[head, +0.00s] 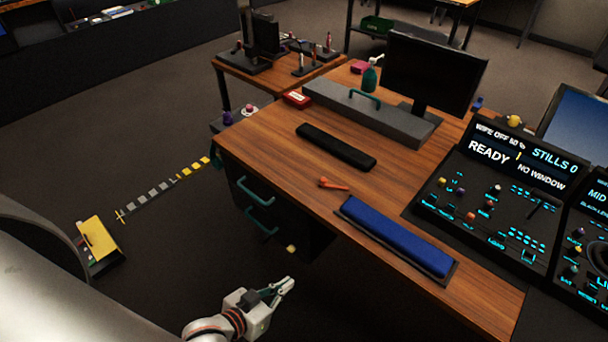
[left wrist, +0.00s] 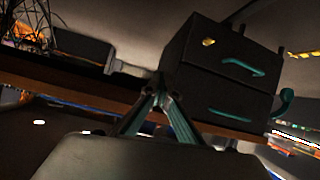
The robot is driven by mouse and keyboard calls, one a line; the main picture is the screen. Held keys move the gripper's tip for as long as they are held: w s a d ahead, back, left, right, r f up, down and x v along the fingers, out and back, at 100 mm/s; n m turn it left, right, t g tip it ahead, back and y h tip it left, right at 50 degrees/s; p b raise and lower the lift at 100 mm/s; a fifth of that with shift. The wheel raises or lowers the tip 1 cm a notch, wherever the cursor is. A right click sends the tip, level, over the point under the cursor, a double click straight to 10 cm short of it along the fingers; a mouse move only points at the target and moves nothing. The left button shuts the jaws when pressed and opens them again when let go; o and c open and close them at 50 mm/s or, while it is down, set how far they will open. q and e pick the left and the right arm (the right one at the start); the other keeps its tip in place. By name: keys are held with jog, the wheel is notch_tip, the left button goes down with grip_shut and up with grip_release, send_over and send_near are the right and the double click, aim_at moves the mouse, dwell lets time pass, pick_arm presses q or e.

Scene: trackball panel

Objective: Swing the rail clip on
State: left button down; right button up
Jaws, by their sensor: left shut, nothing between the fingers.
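My left gripper (head: 279,289) is in the head view at the lower middle, over the floor in front of the desk. Its fingers are shut and empty; they also show in the left wrist view (left wrist: 162,88), meeting in front of the drawer unit. The control panel (head: 500,195) stands at the right on the desk, with lit displays reading "READY", "STILLS 0" and "NO WINDOW", and several small knobs and levers. I cannot tell which part is the rail clip. The gripper is well apart from the panel. My right gripper is not in view.
The wooden desk (head: 290,165) carries a blue padded rest (head: 398,236), a small orange-red tool (head: 333,184), a black bar (head: 335,146) and a monitor (head: 433,73). The drawer unit (left wrist: 225,75) with teal handles is under the desk. Floor left of it is mostly clear.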

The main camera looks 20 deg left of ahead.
pick_arm(q)
jog(key=w+r+n+t+h, duration=0.25)
jog(key=w+r+n, duration=0.3)
jog(key=w, duration=0.35)
jog(key=n+t, duration=0.4)
jog(key=n, duration=0.5)
send_near(313, 190)
jog(key=w+a+r, duration=0.3)
jog(key=r, duration=0.2)
jog(key=shift+m+y, duration=0.25)
jog(key=shift+y, duration=0.1)
jog(key=x, duration=0.9)
jog(key=shift+w+d, duration=0.1)
jog(key=shift+w, duration=0.25)
jog(key=shift+s+d+f, duration=0.15)
jog(key=shift+s+d, duration=0.25)
jog(key=shift+d, duration=0.2)
jog(key=shift+s+d+f, duration=0.15)
jog(key=shift+s+d, duration=0.25)
jog(key=shift+d, duration=0.15)
jog(key=shift+s+d+f+p, duration=0.2)
jog(key=shift+s+d+p, duration=0.1)
jog(key=shift+d, duration=0.15)
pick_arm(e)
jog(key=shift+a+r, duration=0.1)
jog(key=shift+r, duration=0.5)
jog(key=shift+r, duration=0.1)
